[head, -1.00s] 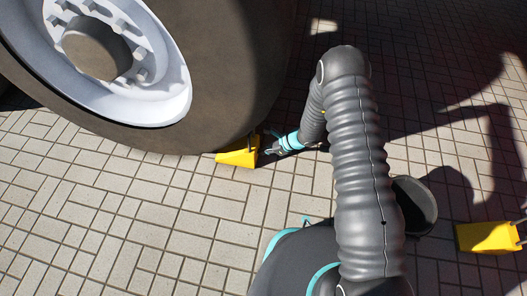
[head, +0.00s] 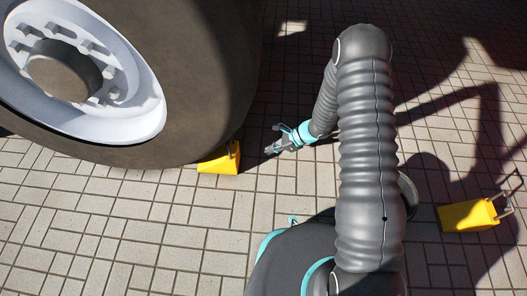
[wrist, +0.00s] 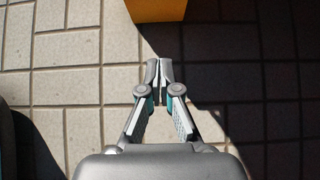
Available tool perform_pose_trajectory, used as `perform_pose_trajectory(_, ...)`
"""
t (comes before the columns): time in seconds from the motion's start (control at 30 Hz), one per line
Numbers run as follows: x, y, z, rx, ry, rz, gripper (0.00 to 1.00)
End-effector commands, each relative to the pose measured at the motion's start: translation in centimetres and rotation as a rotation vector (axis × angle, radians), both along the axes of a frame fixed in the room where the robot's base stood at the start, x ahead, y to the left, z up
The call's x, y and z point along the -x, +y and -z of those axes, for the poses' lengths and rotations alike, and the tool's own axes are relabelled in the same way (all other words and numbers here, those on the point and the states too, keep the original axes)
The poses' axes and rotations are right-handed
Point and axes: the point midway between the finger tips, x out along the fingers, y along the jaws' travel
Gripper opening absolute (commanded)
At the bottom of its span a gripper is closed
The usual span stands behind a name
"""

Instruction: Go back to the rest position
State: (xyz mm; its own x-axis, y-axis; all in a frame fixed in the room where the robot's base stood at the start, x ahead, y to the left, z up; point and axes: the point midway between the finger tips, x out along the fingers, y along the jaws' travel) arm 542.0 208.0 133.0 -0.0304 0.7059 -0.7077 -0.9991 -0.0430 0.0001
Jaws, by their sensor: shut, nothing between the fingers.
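My gripper (head: 273,146) is at the end of my arm, low over the paving and to the right of a yellow wheel chock (head: 220,161). In the wrist view my gripper (wrist: 158,66) has its fingertips together with nothing between them. The yellow chock (wrist: 157,10) shows at the top edge of the wrist view, just beyond the fingertips and apart from them. In the head view the chock sits on the ground by the foot of the big tyre (head: 205,75).
The large wheel with its pale rim (head: 140,105) fills the upper left. A second yellow chock (head: 468,215) with a handle stands at the right. Brick paving (head: 130,230) is clear at the lower left. Dark shadow covers the ground at the upper right.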

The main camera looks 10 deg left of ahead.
Motion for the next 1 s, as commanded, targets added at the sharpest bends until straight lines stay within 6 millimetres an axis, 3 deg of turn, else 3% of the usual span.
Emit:
perform_pose_trajectory(0.43, 0.1, -0.5, -0.5, -0.003, -0.015, -0.022, 0.00)
perform_pose_trajectory(0.53, 1.4, -0.7, -0.4, 0.001, -0.024, -0.099, 0.00)
perform_pose_trajectory(0.67, 4.9, -1.3, 0.0, 0.007, -0.015, -0.240, 0.00)
perform_pose_trajectory(0.8, 7.5, -2.3, -2.3, 0.013, -0.046, -0.405, 0.00)
perform_pose_trajectory(1.0, 9.4, -4.0, -7.2, 0.033, -0.124, -0.600, 0.00)
